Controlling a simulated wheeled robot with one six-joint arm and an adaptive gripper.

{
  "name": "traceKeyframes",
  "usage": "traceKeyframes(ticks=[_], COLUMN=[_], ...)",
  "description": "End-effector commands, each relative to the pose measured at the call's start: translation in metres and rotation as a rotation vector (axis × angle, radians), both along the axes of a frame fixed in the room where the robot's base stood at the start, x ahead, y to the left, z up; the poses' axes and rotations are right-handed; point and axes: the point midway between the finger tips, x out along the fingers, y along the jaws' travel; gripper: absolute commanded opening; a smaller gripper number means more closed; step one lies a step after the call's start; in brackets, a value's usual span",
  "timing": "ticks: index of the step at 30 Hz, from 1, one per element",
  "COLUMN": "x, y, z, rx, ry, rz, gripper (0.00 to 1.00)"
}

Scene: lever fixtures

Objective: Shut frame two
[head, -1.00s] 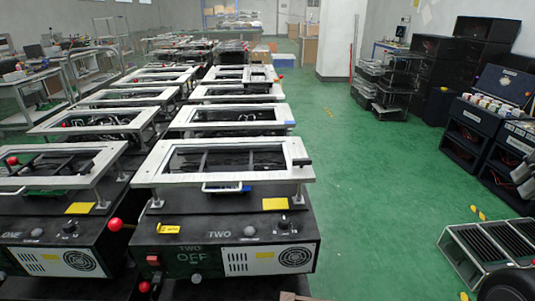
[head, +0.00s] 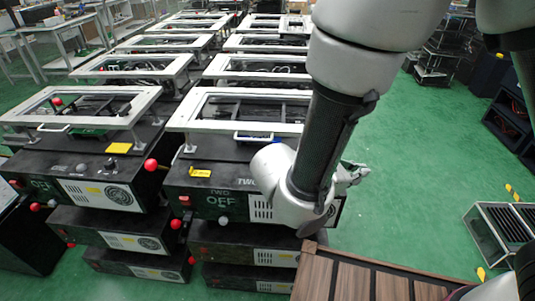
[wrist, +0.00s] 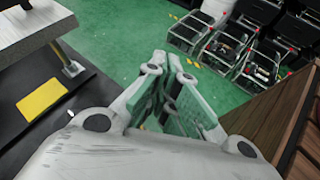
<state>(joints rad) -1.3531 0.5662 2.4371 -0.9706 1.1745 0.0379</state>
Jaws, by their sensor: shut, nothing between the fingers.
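Frame two is the white rectangular frame (head: 230,126) on top of the fixture marked TWO (head: 210,178), in the middle of the head view. It sits above the black box on posts and looks about level. A handle (head: 253,138) is on its front edge. My arm hides the box's right front and the frame's right end. My gripper (head: 357,172) is shut and empty, to the right of the fixture and apart from the frame. In the wrist view my gripper's fingers (wrist: 168,68) are together over green floor, with a white frame edge (wrist: 28,28) at the left.
Fixture ONE (head: 80,180) stands to the left, with a red ball knob (head: 150,164) on its right side. More framed fixtures stand behind. A brown slatted wooden surface (head: 365,280) is at the front.

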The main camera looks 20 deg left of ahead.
Motion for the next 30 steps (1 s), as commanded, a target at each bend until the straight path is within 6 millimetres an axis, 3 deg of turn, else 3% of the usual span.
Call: traceKeyframes(ticks=[1,6,9,12,15,20,30], x=[-0.007,-0.031,-0.037,-0.046,-0.053,-0.046,0.019], y=[0.029,0.125,0.166,0.202,0.221,0.228,0.241], z=[-0.017,-0.064,-0.073,-0.064,-0.059,-0.055,-0.066], rx=[-0.084,-0.270,-0.291,-0.268,-0.252,-0.244,-0.244], ry=[-0.018,-0.105,-0.155,-0.212,-0.251,-0.277,-0.276], rz=[0.154,0.639,0.818,0.944,1.018,1.032,1.026], gripper=[0.00,0.00,0.00,0.00,0.00,0.00,0.00])
